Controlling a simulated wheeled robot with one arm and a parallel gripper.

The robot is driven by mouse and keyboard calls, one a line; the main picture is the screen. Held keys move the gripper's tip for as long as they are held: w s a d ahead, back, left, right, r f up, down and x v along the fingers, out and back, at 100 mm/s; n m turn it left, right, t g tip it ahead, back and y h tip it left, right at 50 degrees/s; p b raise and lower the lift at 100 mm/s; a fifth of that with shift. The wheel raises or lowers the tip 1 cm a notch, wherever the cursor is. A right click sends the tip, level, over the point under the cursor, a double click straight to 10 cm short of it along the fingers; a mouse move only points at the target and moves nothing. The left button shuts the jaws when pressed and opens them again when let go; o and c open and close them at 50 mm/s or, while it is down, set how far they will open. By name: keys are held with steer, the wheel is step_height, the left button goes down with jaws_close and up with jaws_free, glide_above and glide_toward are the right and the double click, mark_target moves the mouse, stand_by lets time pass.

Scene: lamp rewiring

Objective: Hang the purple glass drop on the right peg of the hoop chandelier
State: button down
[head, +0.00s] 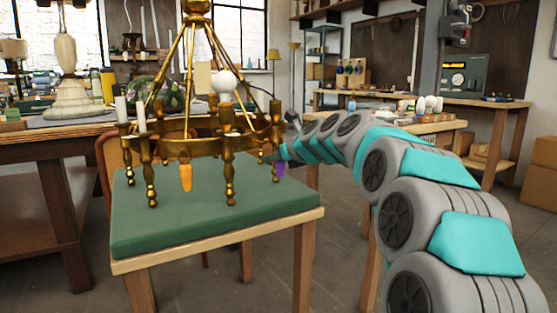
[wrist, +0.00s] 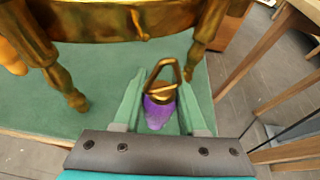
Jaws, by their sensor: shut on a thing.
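The brass hoop chandelier (head: 227,143) stands on its feet on a green-topped table. The purple glass drop (head: 280,169) is just below the right side of the hoop. In the wrist view the purple drop (wrist: 159,114) has a brass cap and a triangular wire loop (wrist: 163,75) pointing towards the hoop (wrist: 100,22). My gripper (wrist: 161,86) is shut on the drop, one finger on each side. A small brass peg (wrist: 141,26) juts from the hoop, apart from the loop in the picture. My gripper (head: 275,155) is small and partly hidden in the head view.
An orange drop (head: 186,177) hangs below the hoop at the front. The chandelier's leg (wrist: 200,57) is close to the right finger. The green table top (head: 220,213) is clear in front. A workbench (head: 40,155) stands behind at left.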

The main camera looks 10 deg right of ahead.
steer(key=w+a+p, duration=0.3)
steer(key=w+a, duration=0.1)
steer(key=shift+w+p, duration=0.15)
steer(key=shift+p, duration=0.25)
stand_by(0.7)
steer(key=shift+a, duration=0.2)
steer(key=shift+r+p, duration=0.15)
steer(key=shift+p, duration=0.65)
steer(key=shift+f, duration=0.25)
stand_by(0.4)
steer(key=shift+w+f, duration=0.1)
steer(key=shift+f, duration=0.4)
steer(key=shift+c, duration=2)
jaws_free()
